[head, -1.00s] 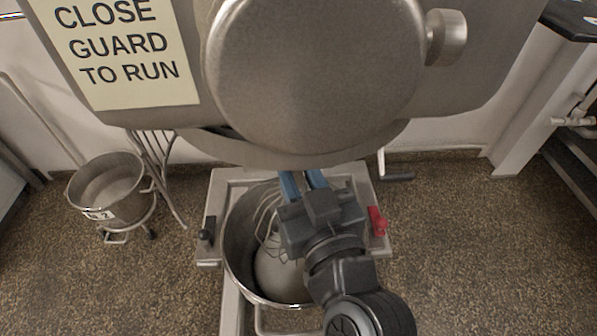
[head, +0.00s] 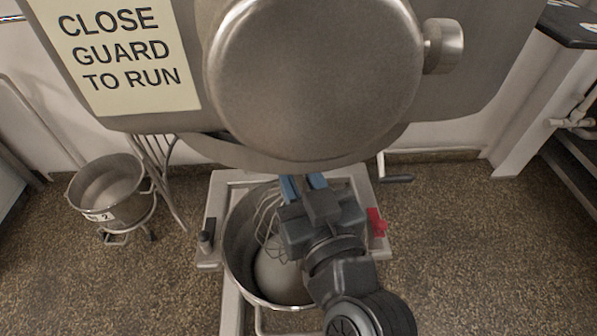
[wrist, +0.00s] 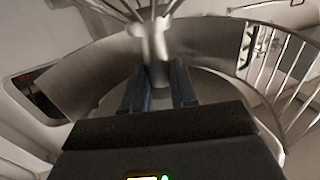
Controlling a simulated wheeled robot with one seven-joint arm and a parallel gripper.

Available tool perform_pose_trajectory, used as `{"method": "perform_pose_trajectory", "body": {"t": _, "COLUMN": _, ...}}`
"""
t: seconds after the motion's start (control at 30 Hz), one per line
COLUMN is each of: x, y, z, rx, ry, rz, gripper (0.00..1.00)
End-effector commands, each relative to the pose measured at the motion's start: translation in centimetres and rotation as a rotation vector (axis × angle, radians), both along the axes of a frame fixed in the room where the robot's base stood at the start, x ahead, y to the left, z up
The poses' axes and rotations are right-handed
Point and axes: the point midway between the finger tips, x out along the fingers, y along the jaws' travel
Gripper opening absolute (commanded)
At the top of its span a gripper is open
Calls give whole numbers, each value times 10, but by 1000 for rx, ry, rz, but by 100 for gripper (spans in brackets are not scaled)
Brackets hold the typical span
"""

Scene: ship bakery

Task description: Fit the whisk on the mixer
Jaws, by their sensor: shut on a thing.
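The mixer (head: 315,75) fills the top of the head view, with its round metal head front and knob. My gripper (head: 303,182) is below the mixer head, over the bowl, with its blue fingertips partly under the head. In the wrist view my gripper (wrist: 160,85) is shut on the metal shank of the whisk (wrist: 153,40). The whisk wires (head: 268,215) hang down at the left of my gripper, inside the mixer bowl (head: 237,250). The whisk's top end and the mixer's drive are hidden in the head view by the mixer head.
The bowl sits in a cradle with a black clamp (head: 206,240) at left and a red one (head: 376,222) at right. A crank handle (head: 396,178) sticks out behind. A second bowl (head: 108,188) stands on a trolley at left. A wire guard (wrist: 290,75) shows in the wrist view.

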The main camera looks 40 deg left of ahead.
Motion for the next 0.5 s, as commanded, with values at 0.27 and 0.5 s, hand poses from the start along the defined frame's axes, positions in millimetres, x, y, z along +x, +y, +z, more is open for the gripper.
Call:
{"method": "perform_pose_trajectory", "body": {"t": 0.27, "x": 0, "y": 0, "z": 5, "rx": 2, "ry": -2, "rz": -1, "gripper": 0}}
{"method": "perform_pose_trajectory", "body": {"t": 0.5, "x": 0, "y": 0, "z": 8, "rx": 2, "ry": -2, "rz": -1, "gripper": 0}}
